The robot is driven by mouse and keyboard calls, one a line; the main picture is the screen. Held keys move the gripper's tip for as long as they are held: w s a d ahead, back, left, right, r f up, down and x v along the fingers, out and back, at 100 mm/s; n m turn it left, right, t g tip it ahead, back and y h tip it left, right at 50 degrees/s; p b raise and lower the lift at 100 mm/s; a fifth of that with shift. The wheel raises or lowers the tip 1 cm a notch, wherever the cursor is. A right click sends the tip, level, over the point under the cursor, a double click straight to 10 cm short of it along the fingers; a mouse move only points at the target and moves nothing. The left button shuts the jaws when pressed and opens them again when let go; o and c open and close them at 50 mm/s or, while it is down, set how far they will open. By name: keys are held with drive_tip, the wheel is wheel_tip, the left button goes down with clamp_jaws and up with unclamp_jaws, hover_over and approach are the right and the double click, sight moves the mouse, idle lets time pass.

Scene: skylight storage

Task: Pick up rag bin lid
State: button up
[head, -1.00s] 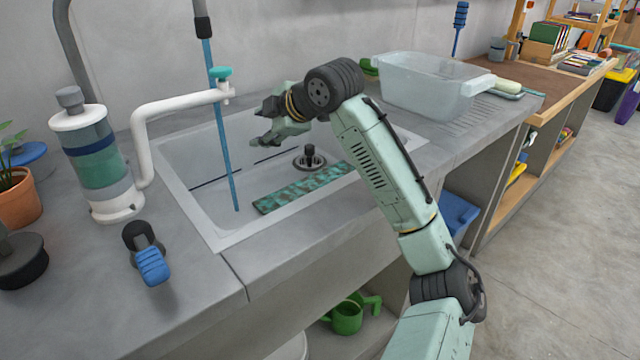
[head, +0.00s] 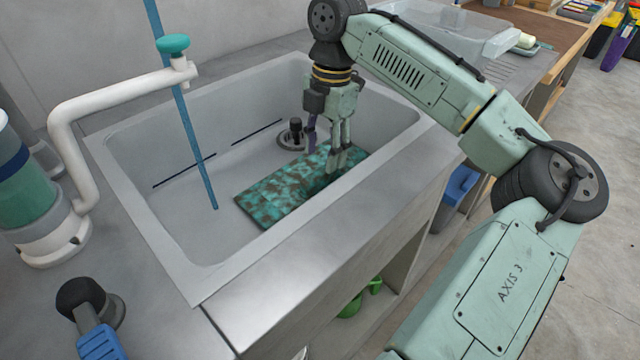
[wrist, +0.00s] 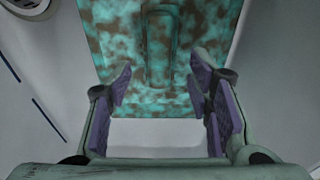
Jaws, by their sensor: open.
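The rag bin lid appears to be the flat teal-and-brown mottled rectangular panel (head: 275,202) lying in the sink (head: 190,240). In the wrist view the panel (wrist: 112,45) fills the upper middle, with a narrow raised strip like a handle (wrist: 159,50) along its middle. My gripper (head: 328,158) points down into the sink over the panel's right end and hides part of it. In the wrist view my gripper (wrist: 161,82) is open, its purple-padded fingers apart on either side of the strip's line, with nothing between them. Whether the fingers touch the panel is unclear.
A thin blue rod (head: 190,125) stands slanted in the sink's left part, near a white pipe (head: 105,98) with a teal knob. A dark drain fitting (head: 295,133) is behind the panel. A clear tub (head: 430,28) stands back right.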

sight(320, 171)
drive_tip(key=f, duration=0.5)
drive_tip(key=shift+s+a+f, duration=0.3)
drive_tip(key=shift+c, duration=0.2)
clamp_jaws()
